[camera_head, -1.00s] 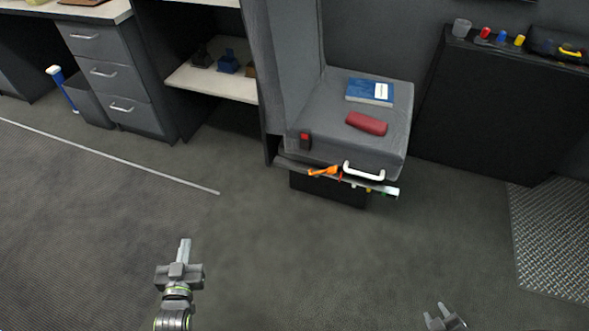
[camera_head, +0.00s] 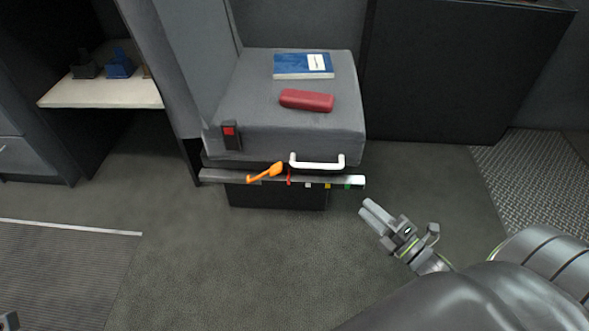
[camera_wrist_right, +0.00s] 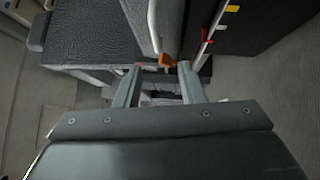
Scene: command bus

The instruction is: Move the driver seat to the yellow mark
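The grey driver seat (camera_head: 240,110) stands in the middle of the head view, with a white bar handle (camera_head: 317,165) at its front edge. Below it is a rail (camera_head: 225,178) with an orange lever (camera_head: 265,173) and small red, white, yellow and green marks. The yellow mark (camera_head: 327,186) lies right of the red one (camera_head: 289,177). My right gripper (camera_head: 368,208) is just right of and below the rail's right end, apart from it. The right wrist view shows its fingers (camera_wrist_right: 160,72) spread and empty, with the orange lever (camera_wrist_right: 166,61) beyond them. My left gripper (camera_head: 8,322) barely shows.
A blue book (camera_head: 303,66) and a red case (camera_head: 306,100) lie on the seat cushion. A shelf (camera_head: 100,93) stands at left and a dark cabinet (camera_head: 440,80) at right. The floor (camera_head: 200,260) in front of the seat is clear.

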